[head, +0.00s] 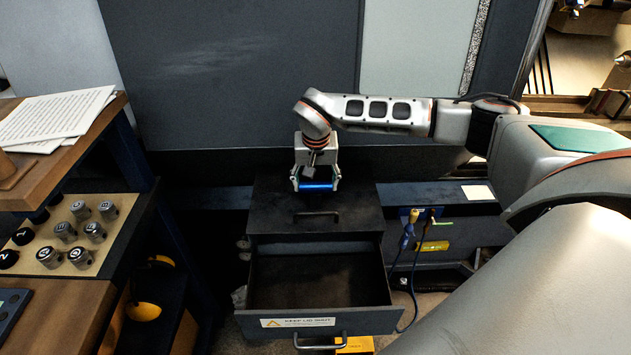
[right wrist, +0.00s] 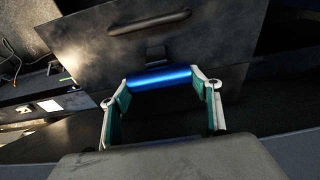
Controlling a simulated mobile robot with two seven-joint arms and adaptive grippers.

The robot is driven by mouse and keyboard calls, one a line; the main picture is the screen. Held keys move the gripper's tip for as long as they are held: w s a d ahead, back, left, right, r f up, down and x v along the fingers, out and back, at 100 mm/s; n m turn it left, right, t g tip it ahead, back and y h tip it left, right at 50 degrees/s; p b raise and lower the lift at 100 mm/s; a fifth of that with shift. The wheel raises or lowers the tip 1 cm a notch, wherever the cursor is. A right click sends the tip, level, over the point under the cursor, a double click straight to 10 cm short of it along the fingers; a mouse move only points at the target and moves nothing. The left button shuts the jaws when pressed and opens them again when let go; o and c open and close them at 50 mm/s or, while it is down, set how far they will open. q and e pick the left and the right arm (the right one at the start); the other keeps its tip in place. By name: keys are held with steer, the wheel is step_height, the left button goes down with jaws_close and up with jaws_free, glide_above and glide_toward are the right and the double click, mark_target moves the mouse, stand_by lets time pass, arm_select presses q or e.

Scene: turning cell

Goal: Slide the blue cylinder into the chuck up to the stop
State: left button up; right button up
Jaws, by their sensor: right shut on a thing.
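The blue cylinder (head: 318,187) is held crosswise between the fingertips of my right gripper (head: 316,184), above the top of a dark drawer cabinet. In the right wrist view the cylinder (right wrist: 158,78) spans the gap between the two pale fingers with green inner pads, and my right gripper (right wrist: 160,82) is shut on its ends. I cannot make out the chuck for certain in either view. My left gripper is not in view.
The dark cabinet (head: 270,210) has its lower drawer (head: 320,322) pulled open. A wooden workstation with papers (head: 55,118) and a panel of several metal knobs (head: 75,233) stands at left. Cables (head: 405,240) hang right of the cabinet. Machine parts show at the far upper right.

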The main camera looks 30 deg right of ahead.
steer(key=o, duration=1.4)
steer(key=r, duration=0.4)
steer(key=s+a+r, duration=0.1)
steer(key=r, duration=0.3)
steer(key=s+r, duration=0.1)
steer(key=r, duration=0.2)
steer(key=shift+a+r, duration=0.15)
steer(key=shift+r, duration=0.25)
